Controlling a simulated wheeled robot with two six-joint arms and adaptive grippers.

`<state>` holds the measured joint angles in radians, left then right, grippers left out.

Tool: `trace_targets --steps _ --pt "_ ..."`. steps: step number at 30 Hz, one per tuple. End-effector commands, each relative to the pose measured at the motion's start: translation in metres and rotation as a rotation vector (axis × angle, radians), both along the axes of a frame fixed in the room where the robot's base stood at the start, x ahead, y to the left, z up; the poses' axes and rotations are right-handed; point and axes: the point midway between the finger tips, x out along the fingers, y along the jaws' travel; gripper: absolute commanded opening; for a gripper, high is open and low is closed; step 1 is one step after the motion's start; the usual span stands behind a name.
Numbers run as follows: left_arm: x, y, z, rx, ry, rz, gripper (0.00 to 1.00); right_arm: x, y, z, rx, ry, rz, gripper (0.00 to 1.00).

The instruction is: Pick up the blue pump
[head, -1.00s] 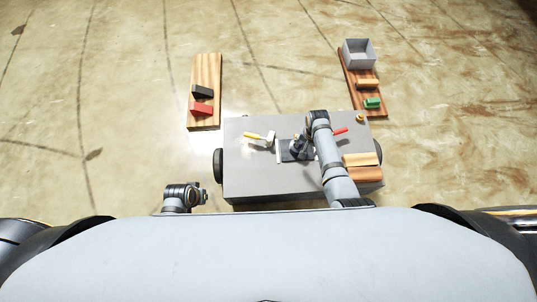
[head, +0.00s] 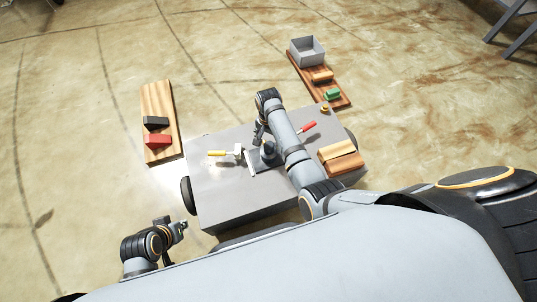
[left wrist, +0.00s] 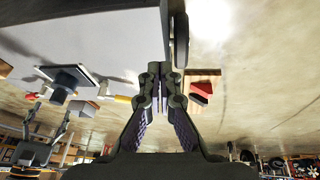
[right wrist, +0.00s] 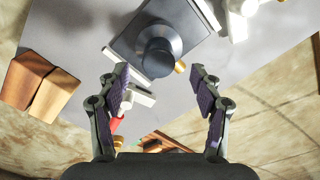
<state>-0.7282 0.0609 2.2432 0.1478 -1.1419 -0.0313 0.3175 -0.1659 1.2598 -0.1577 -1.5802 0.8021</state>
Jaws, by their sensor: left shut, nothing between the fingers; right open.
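No clearly blue pump can be made out. The nearest match is a dark blue-grey round fixture on a square plate at the grey table's middle, seen in the head view (head: 268,152) and the right wrist view (right wrist: 160,50). My right gripper (head: 258,138) is beside and above it, partly hidden by its own arm; in the right wrist view the gripper (right wrist: 160,80) is open and empty, with the fixture beyond its fingers. My left gripper (head: 182,226) is shut and empty off the table's near left side; its closed fingers show in the left wrist view (left wrist: 160,75).
The grey table (head: 220,195) carries a yellow-handled tool (head: 217,153), a red-handled tool (head: 307,128) and wooden blocks (head: 340,157). A left board (head: 158,100) holds dark and red blocks. A right board (head: 306,70) holds a grey bin (head: 307,52), an orange block and a green piece (head: 332,95).

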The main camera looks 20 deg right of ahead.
Motion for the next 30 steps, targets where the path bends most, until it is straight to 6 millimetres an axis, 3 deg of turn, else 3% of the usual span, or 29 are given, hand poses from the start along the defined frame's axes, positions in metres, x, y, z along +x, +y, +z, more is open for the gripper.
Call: trace_targets --steps 4,6,15,25,30 --pt "0.001 -0.006 -0.03 -0.032 -0.09 0.015 0.0 -0.002 -0.002 -0.04 -0.002 0.003 0.0 0.66" --pt "0.022 -0.004 -0.01 -0.028 -0.17 0.019 0.0 -0.001 -0.001 -0.034 0.0 0.001 0.0 0.66" --pt "0.075 0.0 0.028 -0.019 -0.417 0.036 0.0 -0.002 -0.001 -0.048 0.001 0.001 0.0 0.66" --pt "0.082 0.001 0.035 -0.018 -0.456 0.038 0.0 -0.002 -0.001 -0.049 0.001 0.001 0.0 0.66" --pt "0.082 0.001 0.035 -0.018 -0.454 0.038 0.0 -0.002 -0.001 -0.049 0.001 0.001 0.0 0.44"
